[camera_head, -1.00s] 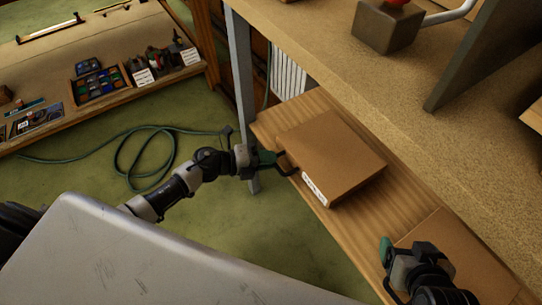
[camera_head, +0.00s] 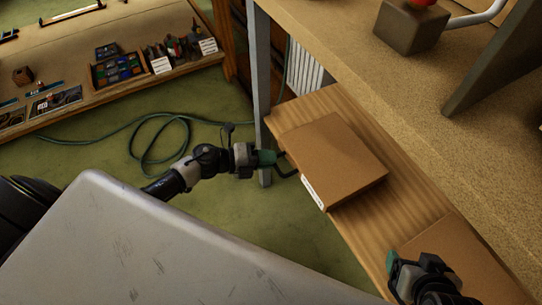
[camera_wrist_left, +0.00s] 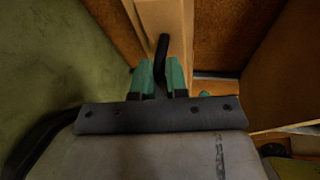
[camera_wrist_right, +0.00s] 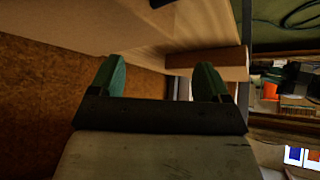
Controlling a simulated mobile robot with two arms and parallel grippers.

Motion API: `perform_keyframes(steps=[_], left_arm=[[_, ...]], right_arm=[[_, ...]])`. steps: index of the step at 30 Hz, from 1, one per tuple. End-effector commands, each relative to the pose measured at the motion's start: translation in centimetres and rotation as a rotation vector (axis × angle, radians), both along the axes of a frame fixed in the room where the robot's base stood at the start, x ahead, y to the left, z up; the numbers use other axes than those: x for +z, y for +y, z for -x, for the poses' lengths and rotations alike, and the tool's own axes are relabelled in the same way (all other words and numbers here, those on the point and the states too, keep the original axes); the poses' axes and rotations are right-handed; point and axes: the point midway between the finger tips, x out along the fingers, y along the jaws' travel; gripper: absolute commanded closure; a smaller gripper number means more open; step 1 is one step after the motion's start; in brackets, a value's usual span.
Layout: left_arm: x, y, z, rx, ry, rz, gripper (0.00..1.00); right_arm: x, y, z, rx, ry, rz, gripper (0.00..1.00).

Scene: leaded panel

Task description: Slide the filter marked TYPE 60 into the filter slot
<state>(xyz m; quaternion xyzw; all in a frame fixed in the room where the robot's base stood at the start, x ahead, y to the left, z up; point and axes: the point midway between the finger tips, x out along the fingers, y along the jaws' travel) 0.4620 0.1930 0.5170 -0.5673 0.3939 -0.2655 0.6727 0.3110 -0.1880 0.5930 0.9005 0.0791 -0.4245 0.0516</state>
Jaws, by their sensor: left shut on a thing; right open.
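A flat brown box (camera_head: 335,160) with a white label on its front edge lies on a wooden tray-like board (camera_head: 400,205) under the bench; the label's text is too small to read. My left gripper (camera_head: 276,160) is shut on a black bar handle (camera_head: 287,173) at the board's front edge. In the left wrist view the green fingers (camera_wrist_left: 159,80) close around this handle (camera_wrist_left: 161,60). My right gripper (camera_head: 392,262) is open and empty by the board's near end. Its fingers (camera_wrist_right: 160,75) stand apart in the right wrist view. I cannot make out the filter slot.
A second flat brown piece (camera_head: 450,250) lies at the board's near end. The bench top (camera_head: 350,40) hangs over the board's far side, with a brown block (camera_head: 408,28) on it. A grey leg (camera_head: 262,90) stands by the far end. A hose (camera_head: 160,135) lies on the green floor.

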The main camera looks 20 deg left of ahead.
Motion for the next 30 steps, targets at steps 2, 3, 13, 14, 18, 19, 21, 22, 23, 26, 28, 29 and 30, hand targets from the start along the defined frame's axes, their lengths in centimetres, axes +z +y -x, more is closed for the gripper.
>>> perform_keyframes(steps=[2, 3, 13, 14, 18, 19, 21, 22, 23, 26, 28, 29, 30], left_arm=[[-0.1, 0.2, 0.3, -0.001, 0.002, -0.002, 1.0], [0.0, 0.3, 0.5, -0.001, 0.001, -0.003, 1.0], [-0.1, 1.2, 1.5, -0.001, 0.002, -0.002, 1.0], [-0.1, 1.2, 1.6, -0.001, 0.001, -0.002, 1.0], [-0.1, 1.5, 2.0, -0.002, 0.001, -0.003, 1.0], [-0.1, 1.6, 2.1, -0.002, 0.001, -0.003, 1.0], [-0.1, 1.8, 2.3, -0.002, 0.001, -0.003, 1.0], [-0.1, 1.9, 2.4, -0.002, 0.001, -0.003, 1.0], [-0.1, 1.9, 2.5, -0.002, 0.001, -0.003, 1.0], [-0.1, 2.2, 2.8, -0.002, 0.002, -0.002, 1.0], [-0.1, 2.4, 3.1, -0.001, 0.002, -0.003, 1.0], [-0.1, 2.5, 3.1, -0.001, 0.002, -0.004, 1.0], [-0.1, 2.6, 3.3, -0.001, 0.002, -0.004, 1.0]], right_arm=[[-0.1, -0.1, 0.1, -0.001, 0.013, 0.003, 0.23], [-0.1, -0.1, 0.2, -0.001, 0.018, 0.004, 0.23], [-0.3, -0.3, 0.7, -0.005, 0.05, 0.011, 0.23], [-0.3, -0.3, 0.7, -0.005, 0.052, 0.012, 0.23], [-0.3, -0.4, 0.9, -0.007, 0.065, 0.014, 0.23], [-0.4, -0.4, 1.0, -0.008, 0.069, 0.014, 0.23], [-0.4, -0.4, 1.1, -0.009, 0.078, 0.016, 0.23], [-0.4, -0.4, 1.2, -0.009, 0.081, 0.016, 0.23], [-0.4, -0.4, 1.2, -0.01, 0.083, 0.016, 0.23], [-0.4, -0.5, 1.3, -0.012, 0.09, 0.016, 0.23], [-0.5, -0.5, 1.4, -0.013, 0.097, 0.017, 0.23], [-0.5, -0.5, 1.5, -0.013, 0.101, 0.017, 0.23], [-0.5, -0.5, 1.5, -0.014, 0.106, 0.018, 0.23]])
